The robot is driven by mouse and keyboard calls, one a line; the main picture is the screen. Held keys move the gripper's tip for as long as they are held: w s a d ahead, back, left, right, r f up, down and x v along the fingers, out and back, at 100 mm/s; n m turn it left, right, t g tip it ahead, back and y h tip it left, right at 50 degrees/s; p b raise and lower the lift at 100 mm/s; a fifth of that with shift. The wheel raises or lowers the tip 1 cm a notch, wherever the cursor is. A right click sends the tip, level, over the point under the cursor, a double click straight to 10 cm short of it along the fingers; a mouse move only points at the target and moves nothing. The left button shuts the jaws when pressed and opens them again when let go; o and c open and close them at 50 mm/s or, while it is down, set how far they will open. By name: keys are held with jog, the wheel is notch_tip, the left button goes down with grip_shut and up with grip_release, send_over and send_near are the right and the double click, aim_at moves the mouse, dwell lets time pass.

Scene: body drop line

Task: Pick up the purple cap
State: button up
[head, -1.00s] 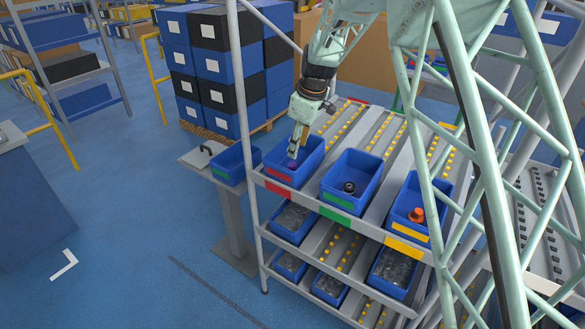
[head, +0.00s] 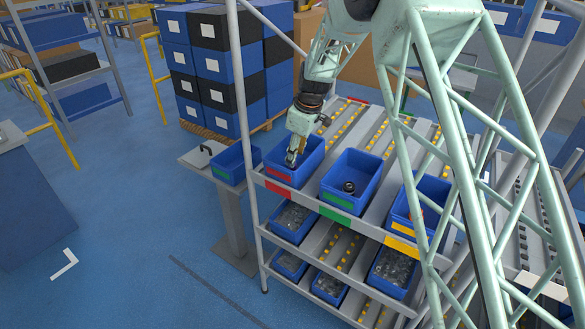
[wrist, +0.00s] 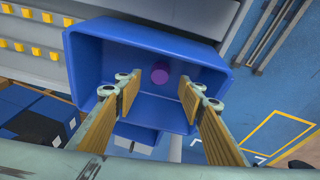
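The purple cap (wrist: 160,73) lies inside the red-labelled blue bin (wrist: 95,48), against the far side of the bin in the wrist view. In the head view the cap is hidden behind my gripper. My gripper (wrist: 158,98) is open, with its two fingers apart and nothing between them. The fingers reach toward the bin, and the cap shows beyond the tips, roughly centred between them. In the head view my gripper (head: 291,160) is at the red-labelled bin (head: 313,145), the left one on the rack's top level.
A green-labelled bin (head: 366,171) holding a dark round part (head: 349,187) stands to the right. A yellow-labelled bin (head: 398,212) is partly behind my arm's frame. Another blue bin (head: 228,172) stands on a small stand at left. A rack post (head: 244,120) rises close to my gripper.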

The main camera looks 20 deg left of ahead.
jog(key=shift+p+x, duration=0.3)
jog(key=shift+x, duration=2.25)
jog(key=shift+c, duration=0.3)
jog(key=c, duration=0.6)
jog(key=shift+c, duration=0.2)
